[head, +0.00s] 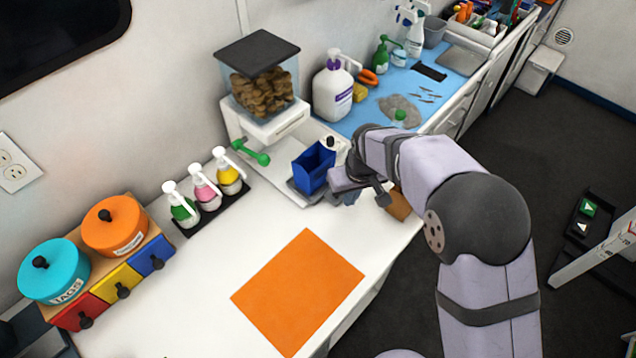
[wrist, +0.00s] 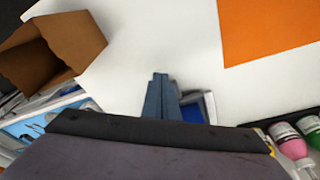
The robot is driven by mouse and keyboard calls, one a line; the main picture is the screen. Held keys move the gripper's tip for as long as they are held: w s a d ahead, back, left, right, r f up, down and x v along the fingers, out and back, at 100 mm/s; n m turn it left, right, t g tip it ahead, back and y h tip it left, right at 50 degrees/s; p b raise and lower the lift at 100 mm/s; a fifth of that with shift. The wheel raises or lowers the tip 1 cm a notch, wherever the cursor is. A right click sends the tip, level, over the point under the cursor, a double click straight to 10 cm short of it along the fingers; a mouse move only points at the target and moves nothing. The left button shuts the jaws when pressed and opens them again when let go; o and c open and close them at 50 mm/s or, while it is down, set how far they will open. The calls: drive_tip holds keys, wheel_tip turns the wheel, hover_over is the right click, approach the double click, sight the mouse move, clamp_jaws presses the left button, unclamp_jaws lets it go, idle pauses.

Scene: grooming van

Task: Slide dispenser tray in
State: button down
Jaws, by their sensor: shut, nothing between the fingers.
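The dispenser (head: 268,122) is a white stand with a clear hopper of brown pieces, a dark lid and a green handle (head: 250,153). In the wrist view the shut fingers (wrist: 160,95) partly cover the blue container (wrist: 208,108). I cannot tell whether they touch the tray.
A brown cardboard box (wrist: 65,45) stands close to my gripper. An orange mat (head: 298,290) lies flat on the white counter. Pump bottles (head: 205,187) stand left of the dispenser. A large white pump bottle (head: 333,90) and a blue mat (head: 385,82) are behind.

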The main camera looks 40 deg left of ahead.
drive_tip(key=shift+w+d, duration=0.1)
drive_tip(key=shift+d, duration=0.65)
drive_tip(key=a+p+v, duration=0.1)
drive_tip(key=p+v, duration=0.4)
drive_tip(key=v, duration=0.2)
drive_tip(key=shift+w+a, duration=0.15)
drive_tip(key=shift+w, duration=0.15)
